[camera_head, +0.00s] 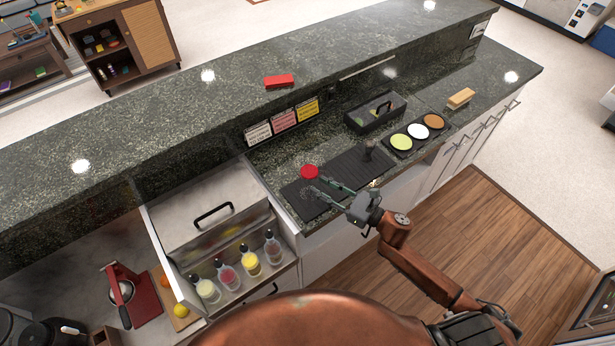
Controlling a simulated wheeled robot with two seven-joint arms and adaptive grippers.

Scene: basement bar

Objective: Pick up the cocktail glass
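What looks like the clear cocktail glass (307,193) stands on a black bar mat on the lower counter. It is small and see-through, so its outline is hard to make out. My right gripper (319,185) reaches in from the right over the mat's edge. Its two fingers are spread apart, and their tips are close to the glass. I cannot tell whether they touch it or whether the glass lies between them. My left gripper is not in view.
A red round item (309,171) sits just behind the fingers. A ribbed black mat (352,170) with a dark upright tool (368,150) lies to the right. A black caddy (375,112) and a three-colour rimmer tray (418,132) stand beyond. Bottles (249,261) fill a rail at left.

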